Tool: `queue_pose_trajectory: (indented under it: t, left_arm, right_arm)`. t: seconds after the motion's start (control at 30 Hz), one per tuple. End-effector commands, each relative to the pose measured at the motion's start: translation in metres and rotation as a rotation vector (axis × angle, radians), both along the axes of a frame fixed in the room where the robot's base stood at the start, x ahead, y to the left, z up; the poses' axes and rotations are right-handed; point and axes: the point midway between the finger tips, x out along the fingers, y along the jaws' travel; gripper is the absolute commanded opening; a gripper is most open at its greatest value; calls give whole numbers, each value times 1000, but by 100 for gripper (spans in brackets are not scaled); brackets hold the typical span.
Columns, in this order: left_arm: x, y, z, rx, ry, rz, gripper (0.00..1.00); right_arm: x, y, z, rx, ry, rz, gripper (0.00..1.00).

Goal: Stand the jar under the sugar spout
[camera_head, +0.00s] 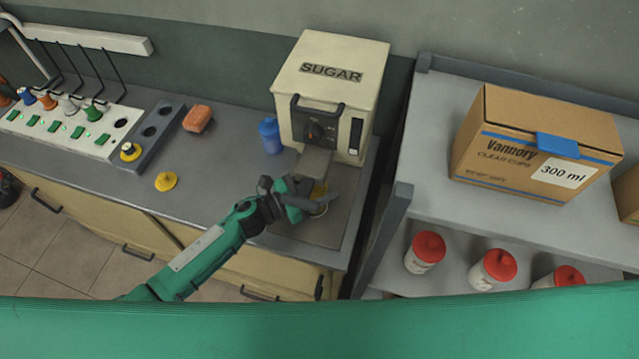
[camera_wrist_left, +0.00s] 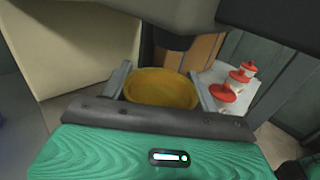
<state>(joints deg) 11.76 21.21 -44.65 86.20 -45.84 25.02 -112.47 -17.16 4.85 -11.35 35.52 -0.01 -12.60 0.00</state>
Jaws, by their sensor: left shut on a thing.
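The cream sugar dispenser (camera_head: 330,75), labelled SUGAR, stands at the back of the counter, with its grey spout (camera_head: 314,162) sticking out in front. My left gripper (camera_head: 318,199) is just below and in front of the spout, shut on a yellow-topped jar (camera_head: 318,190). In the left wrist view the jar's round yellow top (camera_wrist_left: 162,88) sits between the two fingers of the gripper (camera_wrist_left: 160,95). The arm hides most of the jar in the head view, so I cannot tell whether its base touches the counter. My right gripper is not in view.
A blue cup (camera_head: 270,136) stands left of the dispenser. A yellow lid-like piece (camera_head: 166,181) and an orange block (camera_head: 197,119) lie further left on the counter. A shelf at right holds a cardboard box (camera_head: 537,143) and red-topped jars (camera_head: 425,252).

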Motion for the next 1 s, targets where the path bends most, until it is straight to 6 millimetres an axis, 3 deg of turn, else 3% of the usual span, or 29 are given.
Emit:
queue_pose_trajectory:
  t: [0.5,0.53,0.6,1.0]
  left_arm:
    - [0,0,-11,-2,-2,-1,26]
    - [0,0,-10,-1,-2,0,67]
    - [0,0,-10,-1,-2,0,81]
    - [0,0,-5,-1,-2,0,83]
  right_arm:
    - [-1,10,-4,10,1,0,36]
    - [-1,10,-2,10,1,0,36]
    - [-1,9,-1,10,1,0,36]
    - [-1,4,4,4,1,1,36]
